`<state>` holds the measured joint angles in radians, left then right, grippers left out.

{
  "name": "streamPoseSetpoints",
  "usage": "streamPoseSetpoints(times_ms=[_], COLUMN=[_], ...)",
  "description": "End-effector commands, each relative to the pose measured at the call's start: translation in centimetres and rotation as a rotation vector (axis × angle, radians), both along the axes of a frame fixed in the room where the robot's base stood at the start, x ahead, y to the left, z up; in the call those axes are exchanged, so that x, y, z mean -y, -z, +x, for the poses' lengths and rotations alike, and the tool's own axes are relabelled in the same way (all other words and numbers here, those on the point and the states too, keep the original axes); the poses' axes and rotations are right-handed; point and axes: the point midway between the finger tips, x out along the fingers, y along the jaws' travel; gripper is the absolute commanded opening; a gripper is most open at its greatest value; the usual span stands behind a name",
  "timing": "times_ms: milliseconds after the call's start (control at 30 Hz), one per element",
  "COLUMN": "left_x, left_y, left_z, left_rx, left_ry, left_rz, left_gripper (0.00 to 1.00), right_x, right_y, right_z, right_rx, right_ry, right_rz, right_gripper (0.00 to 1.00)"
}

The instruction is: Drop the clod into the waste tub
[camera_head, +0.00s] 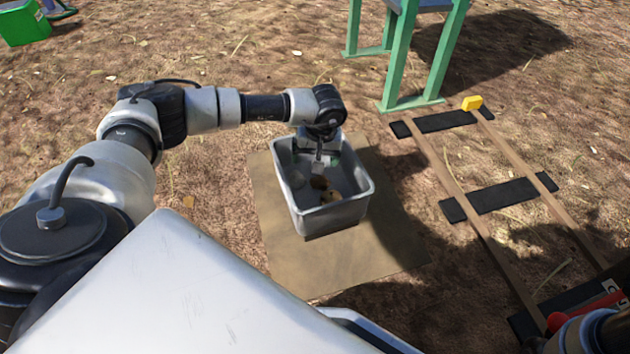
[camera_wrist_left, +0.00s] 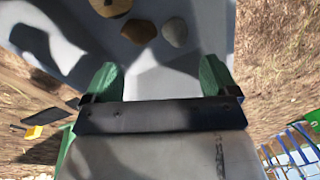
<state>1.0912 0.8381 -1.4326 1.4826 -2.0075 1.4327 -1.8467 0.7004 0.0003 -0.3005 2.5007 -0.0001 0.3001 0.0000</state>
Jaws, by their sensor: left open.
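The grey waste tub (camera_head: 338,217) stands on a flat brown mat, and its inside fills much of the wrist view (camera_wrist_left: 75,55). My left gripper (camera_head: 318,158) is over the tub's far part, pointing down. In the left wrist view its green fingers (camera_wrist_left: 160,78) are spread with nothing between them. A brown lump (camera_wrist_left: 138,31), which looks like the clod, lies on the tub's floor, apart from the fingers; it also shows in the head view (camera_head: 319,182). My right gripper is out of view; only part of that arm shows at the bottom right.
A grey stone (camera_wrist_left: 175,32) and a yellowish piece (camera_wrist_left: 112,6) lie beside the lump in the tub. Right of the mat (camera_head: 285,265) is a wooden rail track (camera_head: 465,195) with black crosspieces and a yellow block (camera_head: 471,103). A green-legged stand (camera_head: 398,60) is behind.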

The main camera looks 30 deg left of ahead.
Motion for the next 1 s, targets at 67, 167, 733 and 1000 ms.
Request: streamPoseSetpoints(times_ms=[67, 167, 733, 1000], left_x=[0.2, 0.5, 1.7, 1.7], left_y=[-1.6, -3.5, -9.8, -9.8], left_z=[0.1, 0.1, 0.1, 0.1], left_rx=[0.002, 0.003, 0.001, 0.001], left_ry=[0.0, 0.003, 0.0, 0.0], left_rz=[-0.001, -0.001, -0.001, -0.002], left_gripper=[0.88, 0.88, 0.88, 0.88], right_x=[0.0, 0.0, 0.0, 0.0], right_y=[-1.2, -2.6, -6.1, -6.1], right_z=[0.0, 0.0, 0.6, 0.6], right_rx=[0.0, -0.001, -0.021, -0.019], right_ry=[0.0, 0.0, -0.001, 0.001], right_rz=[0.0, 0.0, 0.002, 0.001], right_gripper=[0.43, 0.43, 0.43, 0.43])
